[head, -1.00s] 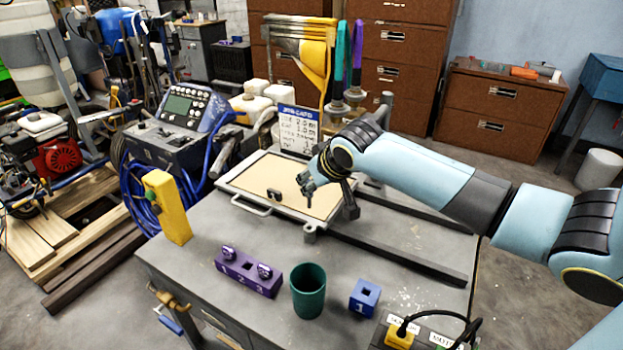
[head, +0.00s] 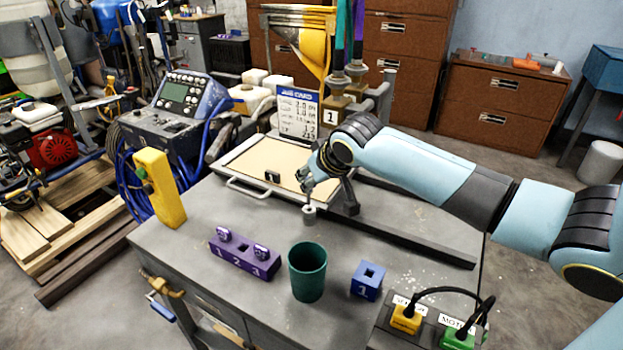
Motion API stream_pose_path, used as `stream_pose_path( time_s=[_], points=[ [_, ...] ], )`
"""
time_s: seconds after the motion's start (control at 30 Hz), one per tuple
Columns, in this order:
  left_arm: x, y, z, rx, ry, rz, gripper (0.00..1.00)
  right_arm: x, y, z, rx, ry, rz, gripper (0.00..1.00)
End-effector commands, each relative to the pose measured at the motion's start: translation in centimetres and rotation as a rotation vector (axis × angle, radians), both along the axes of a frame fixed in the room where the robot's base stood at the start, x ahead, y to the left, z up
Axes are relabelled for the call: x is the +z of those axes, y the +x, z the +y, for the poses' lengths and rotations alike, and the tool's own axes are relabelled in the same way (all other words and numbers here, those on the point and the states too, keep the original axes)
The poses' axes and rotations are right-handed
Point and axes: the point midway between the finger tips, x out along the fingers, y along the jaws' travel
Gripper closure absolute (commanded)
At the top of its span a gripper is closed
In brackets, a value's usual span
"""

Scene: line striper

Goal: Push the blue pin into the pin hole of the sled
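The sled (head: 240,187) is a pale-framed tray with a tan top and a front handle, lying on the bench. A grey round boss (head: 309,214) stands at its near right corner; I take it for the pin hole, but its opening is not clear. My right gripper (head: 307,187) points down just above this boss. I cannot make out the blue pin anywhere. My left gripper is not in view.
A purple block (head: 243,261) marked 1, 2, 3, a green cup (head: 307,273) and a blue block (head: 367,280) marked 1 with an empty square hole stand along the front. A yellow box (head: 160,188) stands left. A dark rail (head: 420,245) runs right. A plug box (head: 385,340) sits front right.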

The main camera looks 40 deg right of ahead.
Motion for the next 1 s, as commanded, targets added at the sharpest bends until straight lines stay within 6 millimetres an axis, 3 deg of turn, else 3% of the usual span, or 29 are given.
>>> stream_pose_path(
  time_s=[1.0],
  points=[
    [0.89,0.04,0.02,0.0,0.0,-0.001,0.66,-0.02,-0.14,0.02,0.0,0.0,0.0,1.0]
  ],
)
